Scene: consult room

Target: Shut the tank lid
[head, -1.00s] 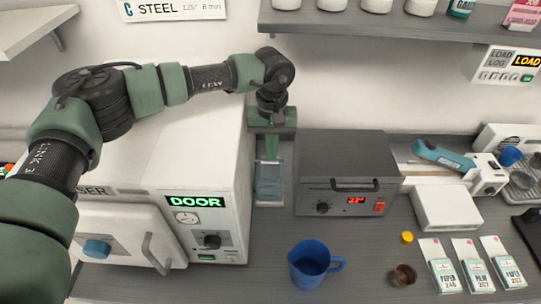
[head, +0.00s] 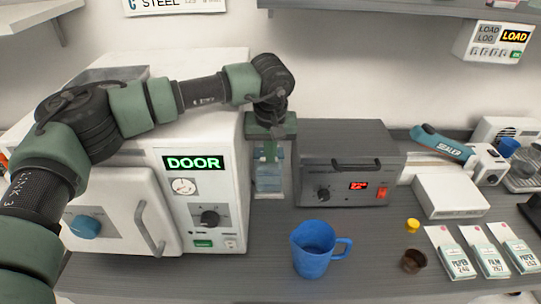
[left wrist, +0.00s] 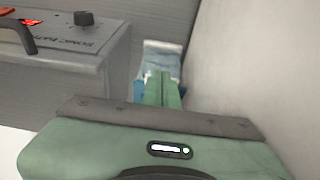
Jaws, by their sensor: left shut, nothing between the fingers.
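My left gripper (head: 270,154) points down in the narrow gap between the white steriliser and the grey sonic bath. Its fingers are shut with nothing between them. A clear bluish container (head: 268,179) stands in that gap, just below and behind the fingers. In the left wrist view the shut green fingers (left wrist: 163,80) are in front of the pale container (left wrist: 162,58), and I cannot tell whether they touch it. A grey panel (head: 115,73) shows on the steriliser's top, partly behind my arm. I cannot tell which part is the tank lid. My right gripper is not in view.
The steriliser (head: 215,170) with a lit DOOR display is close on the left; the sonic bath (head: 340,150) is close on the right. A shelf overhangs the back.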

